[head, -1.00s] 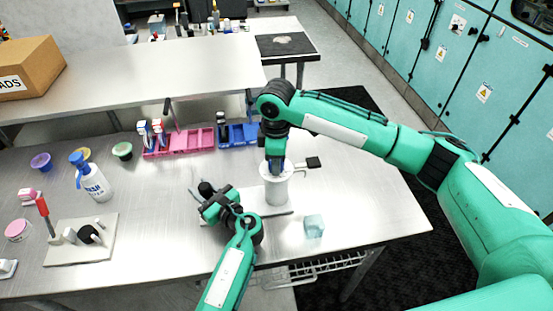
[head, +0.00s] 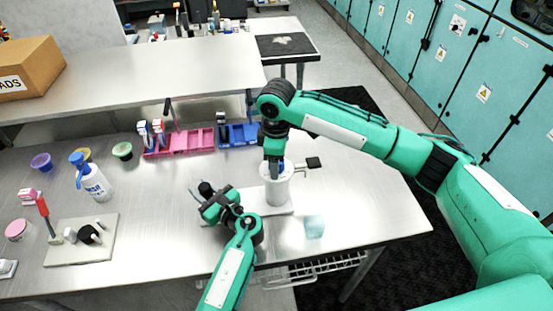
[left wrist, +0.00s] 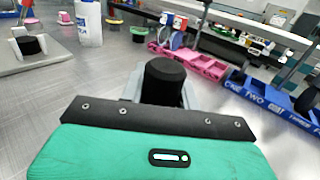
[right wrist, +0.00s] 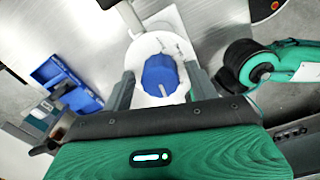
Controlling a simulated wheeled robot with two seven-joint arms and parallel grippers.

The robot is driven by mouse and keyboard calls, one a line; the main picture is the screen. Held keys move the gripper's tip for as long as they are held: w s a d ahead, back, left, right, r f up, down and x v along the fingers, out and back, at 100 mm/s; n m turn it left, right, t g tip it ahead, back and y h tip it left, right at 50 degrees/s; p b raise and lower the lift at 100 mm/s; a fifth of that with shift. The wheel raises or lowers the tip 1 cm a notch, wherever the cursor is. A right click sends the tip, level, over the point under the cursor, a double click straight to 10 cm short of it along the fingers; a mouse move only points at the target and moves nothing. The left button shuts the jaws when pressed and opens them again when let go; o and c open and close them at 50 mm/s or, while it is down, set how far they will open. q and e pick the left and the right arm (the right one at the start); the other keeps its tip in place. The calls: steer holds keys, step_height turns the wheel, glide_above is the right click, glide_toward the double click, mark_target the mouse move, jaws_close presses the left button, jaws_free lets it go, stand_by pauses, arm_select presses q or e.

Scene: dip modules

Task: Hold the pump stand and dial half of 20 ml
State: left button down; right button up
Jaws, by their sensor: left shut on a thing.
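The pump stand has a white base plate (head: 282,208) and a white round body (head: 278,190) with a blue dial. The blue dial (right wrist: 160,75) shows in a white ring in the right wrist view. My right gripper (head: 275,158) is over the top of the pump, with its fingers on either side of the dial; whether they press on it I cannot tell. My left gripper (head: 207,192) is shut on a black cylindrical part (left wrist: 164,82) at the left end of the stand. The fingertips are partly hidden by the gripper bodies.
A pink rack (head: 180,142) and a blue rack (head: 238,135) stand behind. A labelled bottle (head: 95,184) and another white stand (head: 80,252) are at left. The table's front right is mostly clear.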

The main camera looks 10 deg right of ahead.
step_height(320, 180, up, 12)
stand_by(0.6)
arm_select(q)
steer(key=c, duration=0.9)
jaws_free()
steer(key=shift+c, duration=0.2)
steer(key=shift+r, duration=0.1)
arm_select(e)
steer(key=shift+r, duration=0.1)
arm_select(q)
step_height(320, 180, up, 7)
steer(key=p, duration=0.7)
steer(key=shift+r, duration=0.2)
arm_select(e)
step_height(320, 180, up, 7)
